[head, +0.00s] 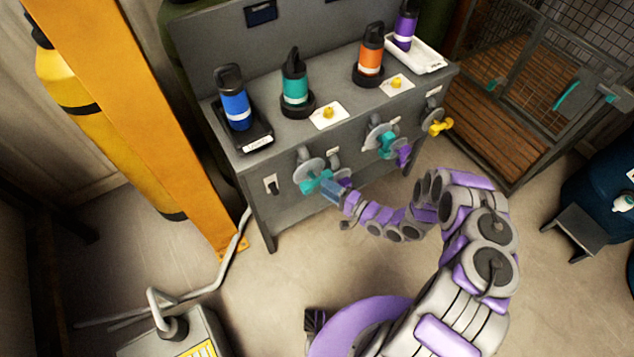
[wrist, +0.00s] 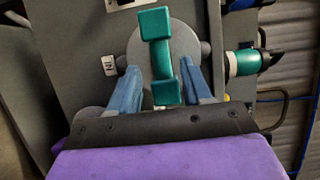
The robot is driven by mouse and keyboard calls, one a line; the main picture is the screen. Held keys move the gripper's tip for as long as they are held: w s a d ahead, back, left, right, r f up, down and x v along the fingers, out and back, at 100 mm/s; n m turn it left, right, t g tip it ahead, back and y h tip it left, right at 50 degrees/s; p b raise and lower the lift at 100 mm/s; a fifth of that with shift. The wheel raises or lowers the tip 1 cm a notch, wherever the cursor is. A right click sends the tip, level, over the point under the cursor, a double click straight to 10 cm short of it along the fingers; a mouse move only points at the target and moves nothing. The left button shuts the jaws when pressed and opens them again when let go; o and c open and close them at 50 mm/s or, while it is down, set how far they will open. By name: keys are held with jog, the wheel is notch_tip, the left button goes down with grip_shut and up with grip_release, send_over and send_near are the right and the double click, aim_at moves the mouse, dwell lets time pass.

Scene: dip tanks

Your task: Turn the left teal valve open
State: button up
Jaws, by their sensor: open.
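The left teal valve (head: 314,181) is on the front of the grey bench, on a round grey disc. In the wrist view its teal handle (wrist: 156,50) runs nearly upright in the picture, with a block at each end. My gripper (head: 334,192) is at this valve, coming from the right in the head view. In the wrist view my gripper (wrist: 164,80) is open, with one blue finger on each side of the handle's lower end. Gaps show beside the handle; any contact is unclear. A second teal valve (head: 387,143) is further right.
Purple handles (head: 404,155) and a yellow valve (head: 440,127) are on the same bench front. A switch plate (head: 271,184) is left of the valve. Blue (head: 233,105), teal (head: 295,88) and orange bottles (head: 370,55) stand on top. An orange post (head: 140,110) rises at left.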

aim_at(317, 182)
jog(key=shift+x, duration=2.5)
jog(key=shift+c, duration=0.5)
grip_shut()
